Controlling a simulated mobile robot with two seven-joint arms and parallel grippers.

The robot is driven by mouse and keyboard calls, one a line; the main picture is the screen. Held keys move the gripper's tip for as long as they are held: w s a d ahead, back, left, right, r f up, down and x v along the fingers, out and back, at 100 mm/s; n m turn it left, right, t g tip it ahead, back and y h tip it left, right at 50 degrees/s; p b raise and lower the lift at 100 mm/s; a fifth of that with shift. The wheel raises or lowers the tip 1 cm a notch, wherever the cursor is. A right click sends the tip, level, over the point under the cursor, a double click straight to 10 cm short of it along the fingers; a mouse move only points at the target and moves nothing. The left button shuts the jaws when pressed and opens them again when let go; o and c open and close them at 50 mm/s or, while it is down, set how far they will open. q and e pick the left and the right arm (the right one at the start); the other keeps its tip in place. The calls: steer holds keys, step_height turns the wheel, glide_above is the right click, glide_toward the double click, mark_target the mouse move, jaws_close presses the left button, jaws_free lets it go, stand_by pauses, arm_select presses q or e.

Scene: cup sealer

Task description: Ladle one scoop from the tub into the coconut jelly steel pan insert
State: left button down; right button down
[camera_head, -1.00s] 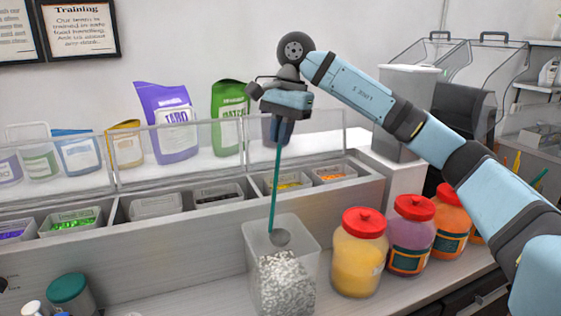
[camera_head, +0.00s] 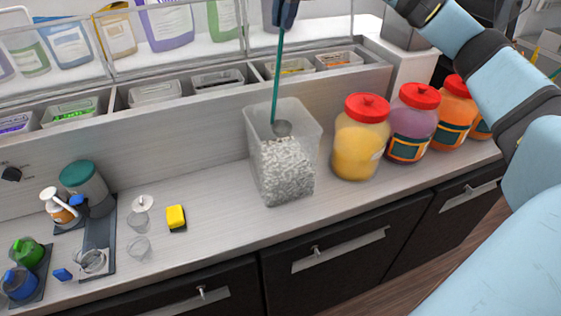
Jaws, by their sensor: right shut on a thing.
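My right gripper (camera_head: 285,14) is at the top edge, shut on the teal handle of the ladle (camera_head: 277,75). The ladle hangs nearly upright. Its grey steel bowl (camera_head: 282,128) is inside the clear tub (camera_head: 255,125), just above or at the top of the white bits (camera_head: 285,168); contact is unclear. Several pan inserts sit in the counter rail behind: a pale one (camera_head: 155,92), a dark one (camera_head: 217,80), a yellow one (camera_head: 290,67) and an orange one (camera_head: 338,60). I cannot tell which holds coconut jelly. My left gripper is not in view.
Red-lidded jars, the nearest yellow (camera_head: 358,145), stand right of the tub. A yellow sponge (camera_head: 176,217), clear cups (camera_head: 139,248) and a green-lidded container (camera_head: 85,185) are at left. Clear guards (camera_head: 180,40) rise behind the inserts. Counter in front of the tub is clear.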

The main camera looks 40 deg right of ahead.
step_height(320, 180, down, 13)
steer(key=b, duration=0.8)
stand_by(0.5)
steer(key=shift+r, duration=0.1)
stand_by(0.9)
